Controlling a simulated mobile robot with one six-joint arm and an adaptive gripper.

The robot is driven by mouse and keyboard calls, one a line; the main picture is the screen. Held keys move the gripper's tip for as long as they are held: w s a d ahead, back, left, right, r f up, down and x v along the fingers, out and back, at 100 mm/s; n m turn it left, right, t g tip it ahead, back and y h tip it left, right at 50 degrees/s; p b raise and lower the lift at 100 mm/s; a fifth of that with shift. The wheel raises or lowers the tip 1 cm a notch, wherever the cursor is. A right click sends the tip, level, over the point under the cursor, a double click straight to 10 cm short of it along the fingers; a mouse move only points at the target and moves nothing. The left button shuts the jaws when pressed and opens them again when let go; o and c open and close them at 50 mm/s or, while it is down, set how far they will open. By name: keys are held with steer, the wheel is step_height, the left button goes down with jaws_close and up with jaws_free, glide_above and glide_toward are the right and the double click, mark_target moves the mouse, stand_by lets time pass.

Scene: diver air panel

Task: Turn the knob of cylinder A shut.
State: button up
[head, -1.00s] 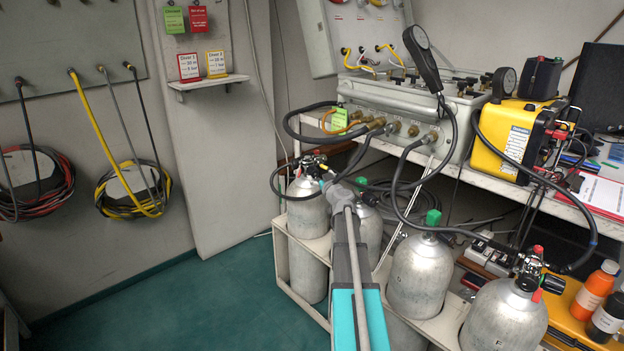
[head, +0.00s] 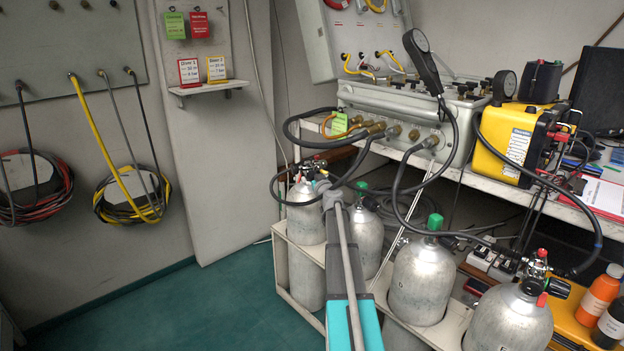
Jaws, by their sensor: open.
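Several grey cylinders stand in a white rack. The far-left cylinder (head: 305,222) has a valve with a dark fitting (head: 310,167) and a black hose on it; I cannot read a letter on it, so I cannot tell from a label whether it is cylinder A. My gripper (head: 324,183) is at the end of my arm, at the right side of that valve. It is open, small in view and partly lost against the valve and hoses. Whether it touches the knob cannot be told. The front-right cylinder (head: 508,322) also carries a valve with a black knob (head: 557,287).
Two cylinders between them have green caps, one cap (head: 435,221) clearly seen. Black hoses loop from the grey air panel (head: 410,115) over the cylinders. A yellow case (head: 505,140) stands on the white bench. Teal floor (head: 200,300) at the left is clear.

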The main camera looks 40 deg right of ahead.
steer(key=shift+c, duration=0.3)
steer(key=c, duration=1.1)
steer(key=shift+a, duration=0.3)
steer(key=shift+d, duration=0.15)
steer(key=shift+m, duration=0.3)
